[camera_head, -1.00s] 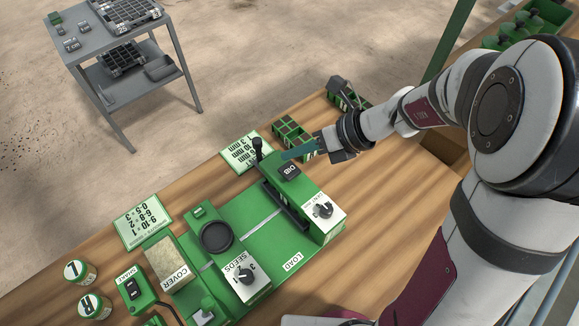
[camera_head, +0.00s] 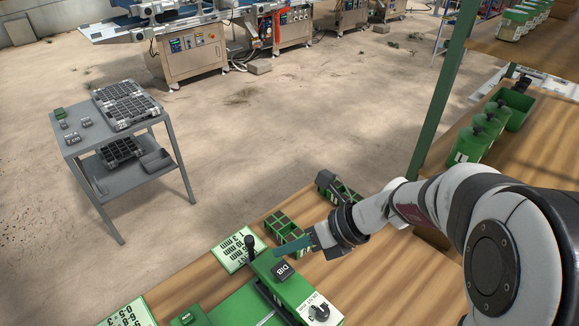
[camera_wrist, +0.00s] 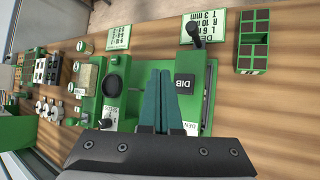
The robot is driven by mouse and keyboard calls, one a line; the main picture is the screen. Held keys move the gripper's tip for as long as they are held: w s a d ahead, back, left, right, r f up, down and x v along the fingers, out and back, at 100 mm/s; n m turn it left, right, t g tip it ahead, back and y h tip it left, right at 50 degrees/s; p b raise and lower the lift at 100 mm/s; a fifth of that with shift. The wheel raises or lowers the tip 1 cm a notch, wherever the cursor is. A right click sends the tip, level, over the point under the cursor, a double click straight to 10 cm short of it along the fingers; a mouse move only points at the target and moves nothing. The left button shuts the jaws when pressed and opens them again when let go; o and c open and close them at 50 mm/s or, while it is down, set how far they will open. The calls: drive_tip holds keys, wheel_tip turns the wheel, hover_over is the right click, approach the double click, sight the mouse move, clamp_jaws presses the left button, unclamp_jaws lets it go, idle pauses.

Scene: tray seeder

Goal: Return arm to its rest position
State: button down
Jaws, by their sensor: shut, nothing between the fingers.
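My gripper (camera_head: 292,246) is shut and empty, with its teal fingers together. In the head view it hangs above the far end of the green seeder (camera_head: 256,296), near the DIB block (camera_head: 283,271). In the wrist view the gripper fingers (camera_wrist: 157,100) point over the seeder's green bed (camera_wrist: 133,84), left of the DIB block (camera_wrist: 185,84). I cannot tell whether they touch anything. The black-knobbed lever (camera_head: 250,243) stands upright beside the DIB block. The near part of the seeder is cut off in the head view.
A green compartment box (camera_head: 285,227) and a printed card (camera_head: 237,250) lie by the seeder on the wooden bench (camera_head: 380,285). A grey cart (camera_head: 88,144) with black trays stands on the floor at left. A green post (camera_head: 447,90) and shelves with green containers (camera_head: 474,143) rise at right.

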drive_tip(key=s+d+r+n+h, duration=0.1)
drive_tip(key=s+d+n+h, duration=0.2)
drive_tip(key=s+n, duration=0.7)
drive_tip(key=s+d+r+n+g+h, duration=0.1)
drive_tip(key=s+d+n+h, duration=0.3)
drive_tip(key=s+n, duration=0.6)
drive_tip(key=d+n, duration=0.1)
drive_tip(key=n, duration=0.2)
drive_tip(key=shift+s+d+g, duration=0.25)
drive_tip(key=shift+s+g, duration=0.05)
